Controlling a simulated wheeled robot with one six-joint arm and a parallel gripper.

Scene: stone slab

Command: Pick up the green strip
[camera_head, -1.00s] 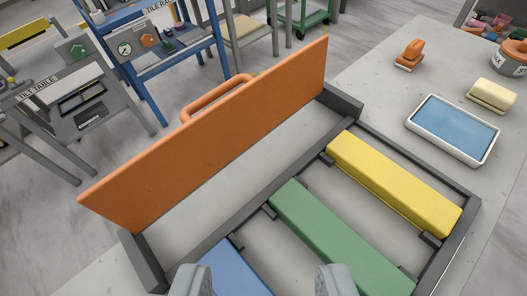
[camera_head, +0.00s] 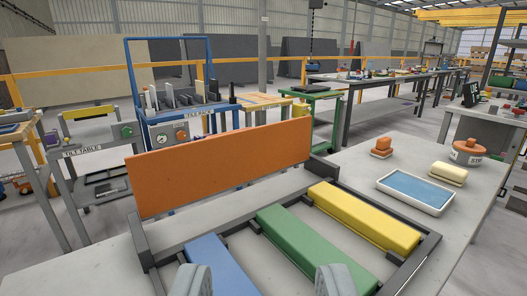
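The green strip (camera_head: 312,250) lies in a dark grey frame (camera_head: 428,246) on the stone bench, between a blue strip (camera_head: 217,268) on its left and a yellow strip (camera_head: 362,217) on its right. Its near end runs behind my right finger. My gripper (camera_head: 263,281) shows at the bottom edge as two grey fingers set wide apart. It is open, with nothing between the fingers. The fingers appear in front of the near ends of the blue and green strips, and I cannot tell their height above them.
An upright orange panel (camera_head: 222,167) stands along the frame's far side. To the right on the bench are a blue-topped tray (camera_head: 415,192), a cream block (camera_head: 447,173), an orange-handled item (camera_head: 381,147) and a grey tub (camera_head: 467,155). Bare slab surrounds these items.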

